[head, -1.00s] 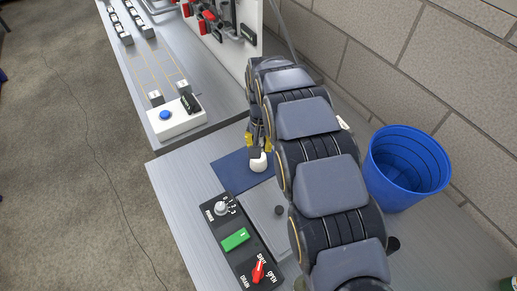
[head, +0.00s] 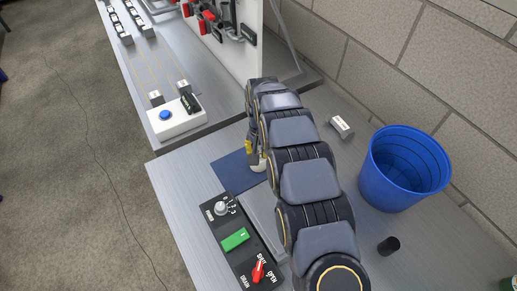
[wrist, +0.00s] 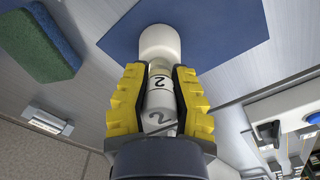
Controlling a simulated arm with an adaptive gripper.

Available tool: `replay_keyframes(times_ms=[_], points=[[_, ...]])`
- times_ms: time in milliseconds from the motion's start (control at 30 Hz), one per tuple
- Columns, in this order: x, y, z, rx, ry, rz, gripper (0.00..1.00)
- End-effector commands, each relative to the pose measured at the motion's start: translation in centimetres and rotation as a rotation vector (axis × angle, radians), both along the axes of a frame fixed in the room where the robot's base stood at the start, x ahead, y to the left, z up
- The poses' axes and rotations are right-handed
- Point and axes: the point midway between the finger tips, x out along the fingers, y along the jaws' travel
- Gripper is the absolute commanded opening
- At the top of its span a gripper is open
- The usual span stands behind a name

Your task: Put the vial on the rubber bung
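My gripper (wrist: 160,98) has yellow-padded fingers closed against both sides of a small vial (wrist: 159,118) marked "2". Just beyond the fingertips is a pale, rounded object (wrist: 160,42) on the blue mat (wrist: 225,25), apparently the rubber bung. I cannot tell whether the vial touches it. In the head view the gripper (head: 253,152) is over the mat (head: 232,176), partly behind my arm. The pale object (head: 259,167) shows only in part there, and the vial is hidden.
A control panel (head: 224,226) with a green button and red switch lies in front of the mat. A blue bucket (head: 372,180), a small grey block (head: 341,126) and a dark cylinder (head: 388,246) are at right. A green-blue sponge (wrist: 40,40) lies beside the mat.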

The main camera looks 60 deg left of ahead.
Motion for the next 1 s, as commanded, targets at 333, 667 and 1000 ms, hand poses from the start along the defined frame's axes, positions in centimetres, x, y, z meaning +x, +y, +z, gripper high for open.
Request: replay_keyframes(times_ms=[333,667,1000], points=[[0.0,0.0,0.0,0.000,0.000,0.000,0.42],[0.0,0.0,2.5,0.004,-0.001,-0.001,0.42],[0.0,-0.2,9.8,0.004,-0.003,-0.002,0.42]])
